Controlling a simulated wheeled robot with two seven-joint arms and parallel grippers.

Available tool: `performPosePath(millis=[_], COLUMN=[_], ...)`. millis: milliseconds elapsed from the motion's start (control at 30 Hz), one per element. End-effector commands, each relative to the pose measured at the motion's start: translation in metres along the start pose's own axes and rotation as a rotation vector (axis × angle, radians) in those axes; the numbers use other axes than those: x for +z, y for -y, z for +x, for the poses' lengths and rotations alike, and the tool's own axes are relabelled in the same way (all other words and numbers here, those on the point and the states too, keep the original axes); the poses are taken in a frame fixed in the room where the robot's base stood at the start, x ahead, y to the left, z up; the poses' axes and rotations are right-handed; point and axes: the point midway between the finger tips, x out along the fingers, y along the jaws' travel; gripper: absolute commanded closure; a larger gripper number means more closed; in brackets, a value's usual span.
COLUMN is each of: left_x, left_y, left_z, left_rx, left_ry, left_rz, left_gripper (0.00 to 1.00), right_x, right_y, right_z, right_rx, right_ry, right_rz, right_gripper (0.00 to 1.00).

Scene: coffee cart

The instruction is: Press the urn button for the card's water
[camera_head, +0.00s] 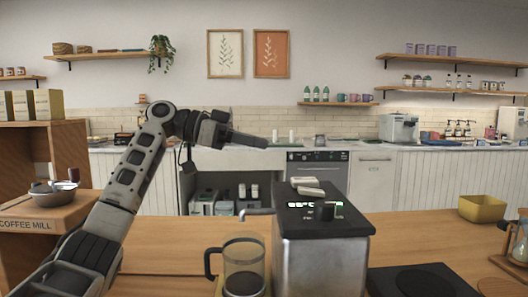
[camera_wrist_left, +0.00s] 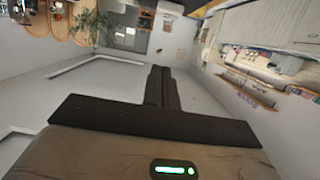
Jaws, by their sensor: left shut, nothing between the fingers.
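The urn (camera_head: 318,262) is a steel box with a black top in the front middle of the head view. A glass jug with a dark handle (camera_head: 243,262) stands by the urn below the spout. My left gripper (camera_head: 262,142) is shut and empty, raised above and behind the urn, apart from it. Its closed fingers also show in the left wrist view (camera_wrist_left: 160,88). My right gripper is out of view. I cannot make out a card.
Pale flat pieces (camera_head: 307,186) lie on the urn's top. A black flat device (camera_head: 424,281) and a yellow bin (camera_head: 482,208) are to the right. A wooden coffee mill stand (camera_head: 42,216) with a metal bowl is at left. The counter right of the urn is partly clear.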

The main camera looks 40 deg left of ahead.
Motion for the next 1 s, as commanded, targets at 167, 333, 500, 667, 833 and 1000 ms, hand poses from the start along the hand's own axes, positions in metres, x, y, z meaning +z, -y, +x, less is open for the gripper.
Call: performPosePath(millis=[167,333,500,667,833,1000], left_x=[0.000,-0.001,0.023,0.036,0.040,0.039], left_y=[-0.001,-0.001,0.000,0.000,0.000,0.000], left_z=[0.039,0.075,0.088,0.091,0.092,0.092], left_rx=[0.005,0.004,-0.001,-0.001,0.000,0.000], left_ry=[0.002,0.000,0.004,0.001,0.000,0.000], left_rz=[0.000,0.000,-0.002,-0.001,0.000,0.000], left_gripper=[1.00,1.00,1.00,1.00,1.00,1.00], right_x=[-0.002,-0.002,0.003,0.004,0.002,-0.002], right_y=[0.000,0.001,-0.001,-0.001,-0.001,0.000], right_z=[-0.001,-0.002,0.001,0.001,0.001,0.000], right_rx=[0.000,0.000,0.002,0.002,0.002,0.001], right_ry=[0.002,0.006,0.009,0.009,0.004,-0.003], right_rz=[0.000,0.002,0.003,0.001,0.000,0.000], right_gripper=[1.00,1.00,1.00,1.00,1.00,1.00])
